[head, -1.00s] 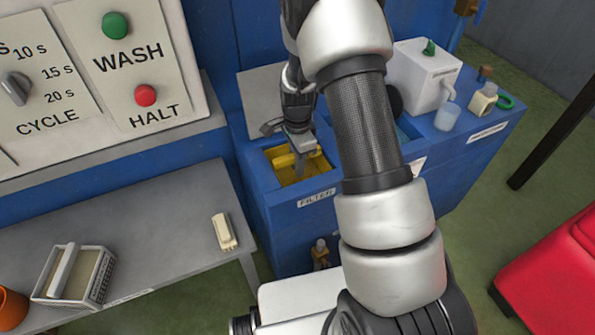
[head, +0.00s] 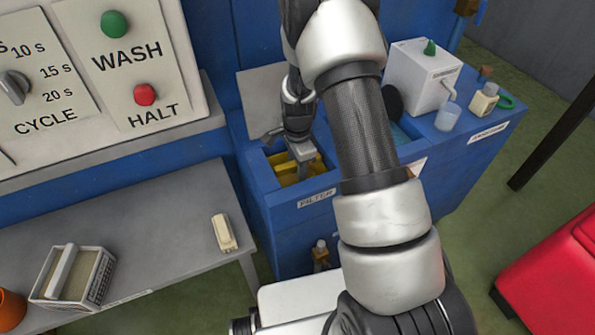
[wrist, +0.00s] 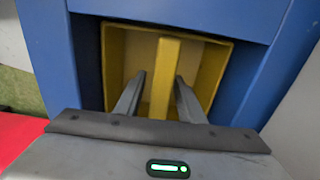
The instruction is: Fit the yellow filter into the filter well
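The yellow filter (head: 285,171) is a box with a raised bar across its middle. It sits inside the filter well (head: 268,184), an opening in the blue cabinet above the FILTER label. In the wrist view the filter (wrist: 206,78) shows in the blue-rimmed well (wrist: 88,62), with a dark gap on its left side. My gripper (wrist: 161,76) has its fingers apart, one on each side of the bar. A gap shows between the left finger and the bar; contact on the right is unclear. In the head view my gripper (head: 303,165) partly hides the filter.
A grey lid (head: 262,92) stands behind the well. A white dispenser box (head: 423,78), a cup (head: 447,117) and a small bottle (head: 483,99) stand on the cabinet's right. A grey bench (head: 170,230) at left holds a cream block (head: 223,233) and a basket (head: 75,278).

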